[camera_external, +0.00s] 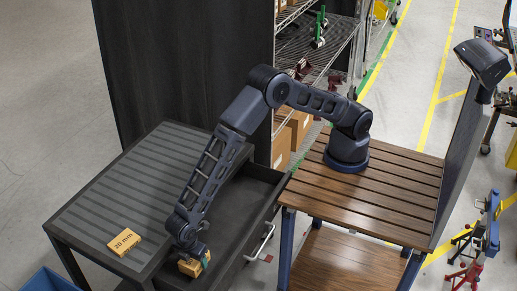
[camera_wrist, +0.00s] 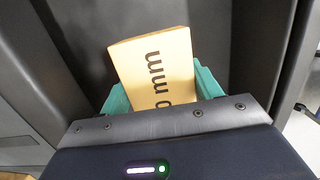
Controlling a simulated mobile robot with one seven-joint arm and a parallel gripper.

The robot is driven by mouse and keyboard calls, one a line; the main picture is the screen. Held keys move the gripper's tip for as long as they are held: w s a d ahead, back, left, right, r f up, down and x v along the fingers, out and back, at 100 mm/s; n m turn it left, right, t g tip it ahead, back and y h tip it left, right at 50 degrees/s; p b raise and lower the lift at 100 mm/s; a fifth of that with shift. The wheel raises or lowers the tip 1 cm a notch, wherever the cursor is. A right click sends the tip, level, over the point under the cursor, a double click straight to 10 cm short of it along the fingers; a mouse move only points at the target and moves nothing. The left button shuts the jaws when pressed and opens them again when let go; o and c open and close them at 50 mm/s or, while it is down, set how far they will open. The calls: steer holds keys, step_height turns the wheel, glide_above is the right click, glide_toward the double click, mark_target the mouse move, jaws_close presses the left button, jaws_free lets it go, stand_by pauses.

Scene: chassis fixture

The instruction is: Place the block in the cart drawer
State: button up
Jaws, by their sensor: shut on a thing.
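A wooden block (camera_external: 188,268) is held in my gripper (camera_external: 201,262), at the near end of the open cart drawer (camera_external: 229,213). In the wrist view the block (camera_wrist: 155,66) is pale yellow with black lettering ending in "mm". It sits slightly tilted between the green fingers of my gripper (camera_wrist: 160,90), which are shut on it. Dark drawer surfaces surround it there. I cannot tell whether the block touches the drawer floor. A second block (camera_external: 124,241), marked "20 mm", lies on the ribbed cart top (camera_external: 130,190).
The drawer's handle (camera_external: 262,240) is on its right side, facing a slatted wooden table (camera_external: 400,190) that carries my arm's base. A tall dark panel (camera_external: 190,60) stands behind the cart. A blue bin (camera_external: 48,281) is at the lower left. Shelves with boxes stand behind.

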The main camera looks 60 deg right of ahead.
mark_target(191, 260)
steer(key=shift+f, duration=1.75)
steer(key=o, duration=1.1)
steer(key=shift+f, duration=0.15)
steer(key=r, duration=0.4)
steer(key=a+r, duration=0.1)
steer(key=r, duration=0.7)
steer(key=shift+a+r, duration=0.1)
steer(key=shift+a, duration=0.3)
